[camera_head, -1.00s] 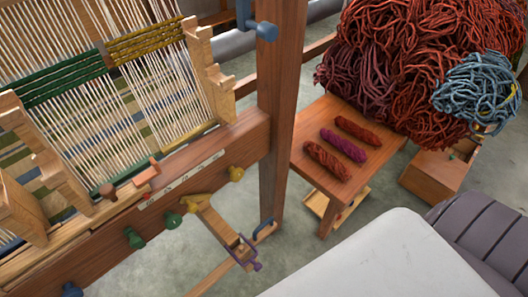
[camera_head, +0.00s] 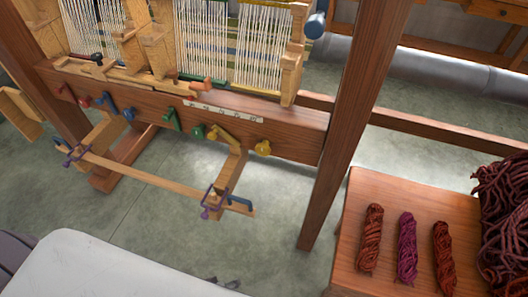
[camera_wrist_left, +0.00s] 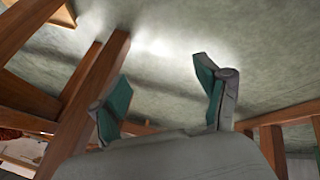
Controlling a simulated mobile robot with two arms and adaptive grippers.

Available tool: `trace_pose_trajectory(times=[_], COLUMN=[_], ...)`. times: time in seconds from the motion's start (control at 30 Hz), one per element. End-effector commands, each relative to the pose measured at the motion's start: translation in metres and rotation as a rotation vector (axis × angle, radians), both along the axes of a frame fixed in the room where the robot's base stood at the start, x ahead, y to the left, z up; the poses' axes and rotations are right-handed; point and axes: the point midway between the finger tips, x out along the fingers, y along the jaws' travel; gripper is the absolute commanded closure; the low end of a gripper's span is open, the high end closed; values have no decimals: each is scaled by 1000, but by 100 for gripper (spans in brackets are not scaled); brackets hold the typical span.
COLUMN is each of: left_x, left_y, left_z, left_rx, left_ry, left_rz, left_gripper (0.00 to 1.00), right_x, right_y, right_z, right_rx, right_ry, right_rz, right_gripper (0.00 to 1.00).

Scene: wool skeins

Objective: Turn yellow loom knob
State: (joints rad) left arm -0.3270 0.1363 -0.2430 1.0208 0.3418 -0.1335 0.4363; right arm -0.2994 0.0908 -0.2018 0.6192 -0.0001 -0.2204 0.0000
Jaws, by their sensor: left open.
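The wooden loom's front beam (camera_head: 290,130) crosses the head view. Near its right end are a round yellow knob (camera_head: 263,148) and, to its left, a longer yellow knob or lever (camera_head: 222,134). Beside them are green knobs (camera_head: 172,119); blue and red ones are further left. My left gripper shows in the left wrist view (camera_wrist_left: 160,76) with two green-padded fingers spread apart and nothing between them. In the head view only small dark shapes, perhaps its tips, show at the bottom edge. No contact with a knob is visible. My right gripper is not in view.
A right loom post (camera_head: 355,120) stands beside the knobs. Below the beam is a wooden bar with purple clamps (camera_head: 212,200). A small table (camera_head: 375,190) holds skeins (camera_head: 408,242) at the right. Bare floor (camera_head: 150,215) lies in front of the loom.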

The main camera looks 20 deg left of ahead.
Motion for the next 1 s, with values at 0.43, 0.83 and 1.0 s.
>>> trace_pose_trajectory(times=[0.43, 0.83, 1.0], left_x=[184, 204, 229], left_y=[-72, -26, -26], left_z=[296, 343, 345], left_rx=[-1505, -2243, -2247], left_ry=[-276, -147, -147], left_rz=[869, 1328, 1328], left_gripper=[25, 25, 25], right_x=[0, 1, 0], right_y=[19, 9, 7], right_z=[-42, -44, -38], right_rx=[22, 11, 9], right_ry=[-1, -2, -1], right_rz=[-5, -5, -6], right_gripper=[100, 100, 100])
